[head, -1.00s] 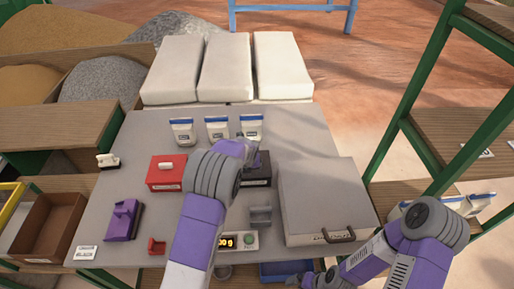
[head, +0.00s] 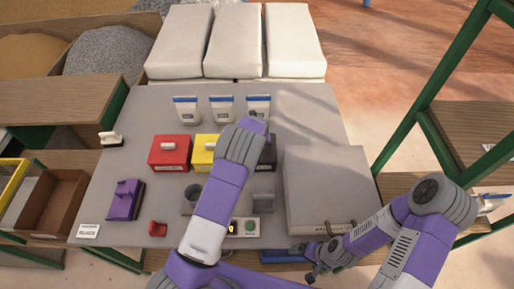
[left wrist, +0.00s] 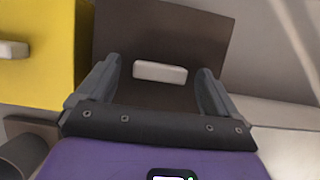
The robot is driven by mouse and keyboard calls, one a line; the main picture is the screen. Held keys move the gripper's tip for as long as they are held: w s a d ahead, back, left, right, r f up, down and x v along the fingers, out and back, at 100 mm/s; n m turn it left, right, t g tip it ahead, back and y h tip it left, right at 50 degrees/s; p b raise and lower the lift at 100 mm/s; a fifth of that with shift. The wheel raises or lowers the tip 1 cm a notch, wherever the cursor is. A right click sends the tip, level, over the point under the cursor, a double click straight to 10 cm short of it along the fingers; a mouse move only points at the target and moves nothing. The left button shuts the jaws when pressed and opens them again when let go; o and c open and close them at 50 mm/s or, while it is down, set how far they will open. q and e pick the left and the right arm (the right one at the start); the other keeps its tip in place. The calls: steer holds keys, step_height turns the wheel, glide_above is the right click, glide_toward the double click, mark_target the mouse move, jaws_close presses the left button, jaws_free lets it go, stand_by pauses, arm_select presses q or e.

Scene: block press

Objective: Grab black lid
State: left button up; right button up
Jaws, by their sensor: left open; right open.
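The black box with its black lid (head: 268,158) stands on the grey table, right of the yellow box, mostly hidden behind my left wrist in the head view. In the left wrist view the dark lid (left wrist: 160,35) fills the middle, with a pale bar handle (left wrist: 160,71) on it. My left gripper (left wrist: 158,82) is open, one finger on each side of the handle; I see no contact. My right gripper (head: 314,264) is open and empty at the table's front edge, low in the head view.
A red box (head: 169,155) and a yellow box (head: 205,157) stand left of the black one. Several white bags (head: 222,110) stand behind them. A large grey lidded case (head: 325,185) is on the right. A purple block (head: 125,200) is at the left.

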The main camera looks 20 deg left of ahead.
arm_select(q)
steer(key=shift+c, duration=0.2)
steer(key=c, duration=1.2)
